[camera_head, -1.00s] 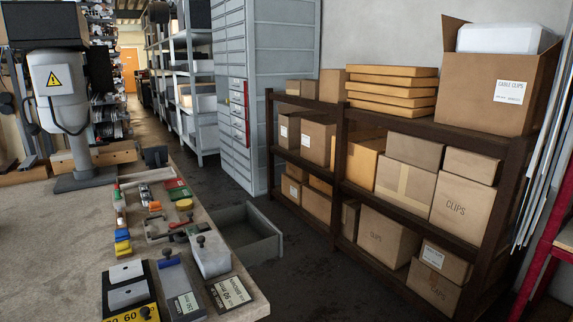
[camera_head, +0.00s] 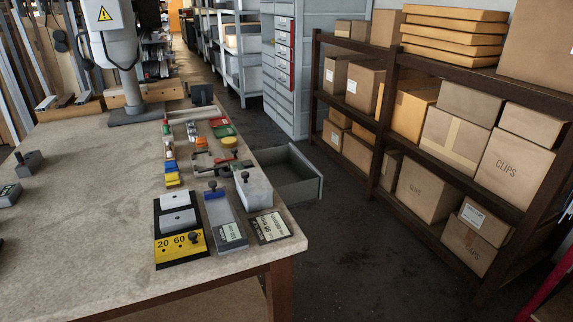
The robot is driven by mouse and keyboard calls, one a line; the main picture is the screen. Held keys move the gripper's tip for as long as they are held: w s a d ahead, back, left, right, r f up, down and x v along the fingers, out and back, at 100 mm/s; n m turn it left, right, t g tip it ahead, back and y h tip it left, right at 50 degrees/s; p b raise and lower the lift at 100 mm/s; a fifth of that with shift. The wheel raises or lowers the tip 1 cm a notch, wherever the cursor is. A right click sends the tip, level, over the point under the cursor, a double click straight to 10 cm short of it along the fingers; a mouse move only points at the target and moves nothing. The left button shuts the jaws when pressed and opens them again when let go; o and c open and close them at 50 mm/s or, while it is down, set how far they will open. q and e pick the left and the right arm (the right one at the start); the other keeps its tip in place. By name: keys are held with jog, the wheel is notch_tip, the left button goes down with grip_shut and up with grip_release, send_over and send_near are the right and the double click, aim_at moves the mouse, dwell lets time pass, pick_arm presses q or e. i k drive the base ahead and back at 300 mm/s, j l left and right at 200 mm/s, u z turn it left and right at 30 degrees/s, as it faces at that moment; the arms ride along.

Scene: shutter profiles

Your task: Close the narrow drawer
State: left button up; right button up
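The narrow drawer (camera_head: 305,179) is a grey open-topped drawer. It sticks out from the right side of the workbench (camera_head: 95,235), below the bench top, toward the shelf. Its front panel faces right and its inside looks empty. The end near the bench is hidden by the bench top and the tools on it. Neither of my grippers shows in the head view.
Gauge blocks and small tools, including a yellow block (camera_head: 181,244), lie along the bench's right edge. A dark shelf (camera_head: 385,125) with cardboard boxes stands to the right. The floor (camera_head: 345,255) between bench and shelf is clear. A grey cabinet (camera_head: 284,60) stands behind.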

aim_at(295, 178)
jog(key=i+l+u, duration=0.15)
jog(key=l+u, duration=0.6)
jog(key=u, duration=0.2)
jog(key=l+u, duration=0.2)
jog(key=l, duration=1.2)
jog(key=l+u, duration=0.2)
jog(key=l, duration=1.25)
